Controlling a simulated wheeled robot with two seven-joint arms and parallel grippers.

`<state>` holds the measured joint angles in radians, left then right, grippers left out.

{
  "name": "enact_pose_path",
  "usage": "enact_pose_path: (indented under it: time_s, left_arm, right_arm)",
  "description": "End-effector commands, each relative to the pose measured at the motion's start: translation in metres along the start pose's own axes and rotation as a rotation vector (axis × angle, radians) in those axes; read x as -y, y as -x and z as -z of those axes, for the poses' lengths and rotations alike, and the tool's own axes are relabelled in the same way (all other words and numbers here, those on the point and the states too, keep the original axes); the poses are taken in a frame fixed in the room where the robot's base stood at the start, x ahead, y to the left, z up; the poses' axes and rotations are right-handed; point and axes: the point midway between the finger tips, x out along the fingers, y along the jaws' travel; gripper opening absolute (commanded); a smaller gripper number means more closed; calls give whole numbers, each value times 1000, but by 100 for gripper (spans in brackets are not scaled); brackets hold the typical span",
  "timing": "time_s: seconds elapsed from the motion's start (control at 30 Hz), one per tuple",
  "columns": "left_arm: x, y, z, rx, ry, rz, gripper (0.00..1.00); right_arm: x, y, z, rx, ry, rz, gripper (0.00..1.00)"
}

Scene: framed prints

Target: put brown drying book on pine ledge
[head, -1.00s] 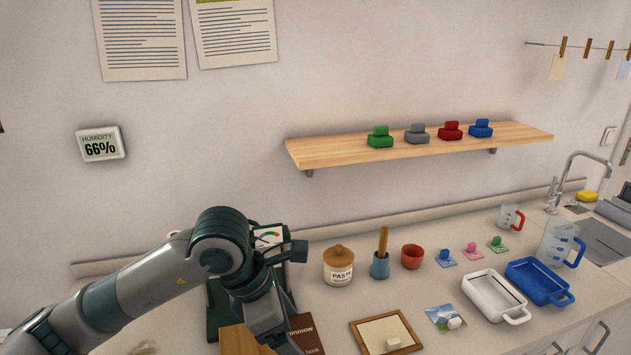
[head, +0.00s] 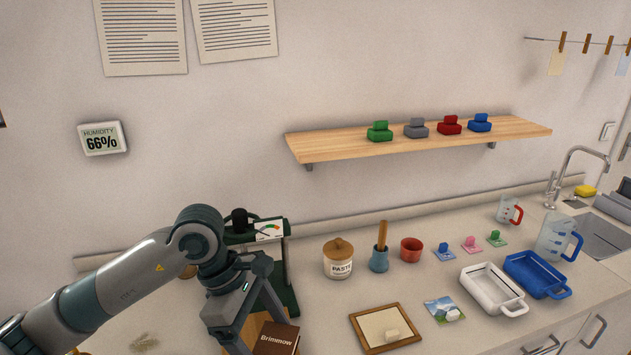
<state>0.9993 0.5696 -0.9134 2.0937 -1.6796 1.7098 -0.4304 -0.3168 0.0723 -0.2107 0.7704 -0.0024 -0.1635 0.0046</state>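The brown book (head: 277,341), with "Brimmow" in pale letters on it, shows at the bottom edge of the head view, cut off below. My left gripper (head: 259,328) is just left of and above it. Its two fingers are spread apart, with a wooden surface showing between them. The tip of the nearer finger is hard to make out, and I cannot tell whether either finger touches the book. The pine ledge (head: 330,150) is fixed to the wall, up and to the right. Its left end is bare. My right gripper is not in view.
Green (head: 379,132), grey (head: 416,129), red (head: 449,125) and blue (head: 480,123) blocks stand on the ledge's middle and right. A dark green press (head: 288,270) stands behind the gripper. A paste jar (head: 338,262), brush pot (head: 379,260) and red cup (head: 411,250) stand below the ledge.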

Motion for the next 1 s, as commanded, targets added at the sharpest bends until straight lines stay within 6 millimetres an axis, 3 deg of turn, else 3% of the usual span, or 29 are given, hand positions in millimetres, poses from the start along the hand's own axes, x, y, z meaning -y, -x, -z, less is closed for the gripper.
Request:
enact_pose_path:
  time_s: [0.7, 1.0]
  left_arm:
    - [40, 9, 87, -2, -913, 381, 51]
    - [56, 17, 112, -1, -1206, 501, 51]
  right_arm:
    - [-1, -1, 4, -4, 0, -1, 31]
    - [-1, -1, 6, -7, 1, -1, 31]
